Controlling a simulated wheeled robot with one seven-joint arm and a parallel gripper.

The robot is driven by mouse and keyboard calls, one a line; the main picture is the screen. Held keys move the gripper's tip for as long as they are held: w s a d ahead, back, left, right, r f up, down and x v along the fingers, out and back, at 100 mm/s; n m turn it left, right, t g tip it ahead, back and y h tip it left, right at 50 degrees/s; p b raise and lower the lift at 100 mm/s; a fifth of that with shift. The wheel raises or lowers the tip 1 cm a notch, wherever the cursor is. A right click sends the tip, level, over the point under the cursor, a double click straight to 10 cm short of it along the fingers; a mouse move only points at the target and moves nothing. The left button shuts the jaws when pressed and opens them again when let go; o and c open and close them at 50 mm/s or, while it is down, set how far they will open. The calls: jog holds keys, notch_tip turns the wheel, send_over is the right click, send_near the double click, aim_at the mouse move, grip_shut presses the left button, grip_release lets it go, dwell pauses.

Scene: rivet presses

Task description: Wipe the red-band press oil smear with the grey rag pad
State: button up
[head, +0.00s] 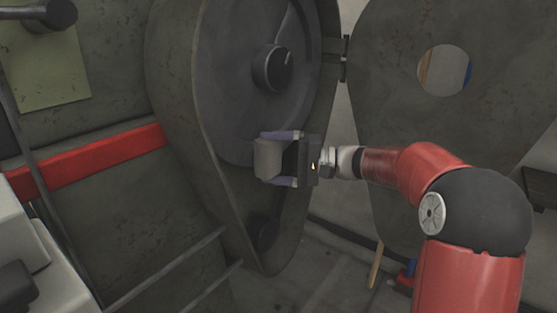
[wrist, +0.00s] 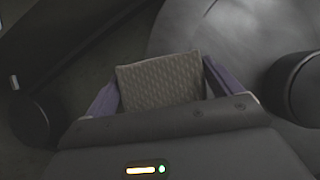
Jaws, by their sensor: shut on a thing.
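My gripper (head: 278,159) is shut on the grey rag pad (head: 267,158), with one purple finger on each side of it. The pad also shows in the wrist view (wrist: 161,81) as a textured grey block between the fingers. In the head view the pad is in front of the lower part of the large grey wheel (head: 225,95) inside the press housing; I cannot tell whether it touches. The press with the red band (head: 110,157) stands at the left. I cannot make out the oil smear in either view.
A dark hub (head: 272,68) sticks out from the wheel, and a smaller dark knob (head: 264,233) sits below. An open guard door (head: 400,130) with a round hole hangs at the right behind my arm. Rails (head: 170,270) run along the lower left.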

jog(key=shift+s+a+f+b, duration=0.1)
jog(key=shift+s+a+b, duration=0.55)
jog(key=shift+s, duration=0.15)
jog(key=shift+s+a, duration=0.6)
jog(key=shift+s, duration=0.15)
jog(key=shift+d, duration=0.15)
jog(key=shift+s+d, duration=0.95)
jog(key=shift+d, duration=0.2)
jog(key=shift+s+d, duration=0.9)
jog(key=shift+d, duration=0.25)
jog(key=shift+s+d, duration=0.9)
jog(key=shift+d, duration=0.25)
